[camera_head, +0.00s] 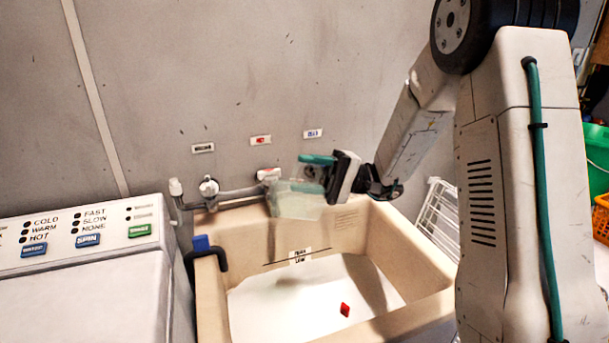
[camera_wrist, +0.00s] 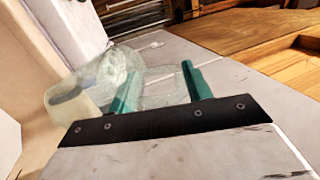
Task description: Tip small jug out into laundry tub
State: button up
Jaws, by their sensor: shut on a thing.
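The small jug (camera_head: 292,203) is clear, pale greenish and see-through. It is in the air over the back of the beige laundry tub (camera_head: 408,240), near the taps. My gripper (camera_head: 303,173) comes from the right and is shut on the jug with its teal fingers. In the wrist view the jug (camera_wrist: 88,85) lies between and beyond the fingers of the gripper (camera_wrist: 158,72). The jug looks tilted, but its mouth and exact tilt are hard to make out. I cannot tell whether it holds anything.
A tap and pipe (camera_head: 209,187) run along the wall behind the tub. A dark hose hook with a blue part (camera_head: 202,243) sits on the left rim. A small red piece (camera_head: 345,310) lies on the white tub bottom. A washing machine (camera_head: 95,290) stands left; a white rack (camera_head: 437,215) stands right.

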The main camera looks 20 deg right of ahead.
dwell(0.4)
jog(key=shift+r, duration=3.05)
jog(key=h, duration=0.2)
jog(key=r+h, duration=0.1)
jog(key=shift+h, duration=0.4)
jog(key=shift+r+h, duration=0.15)
jog(key=shift+h, duration=1.45)
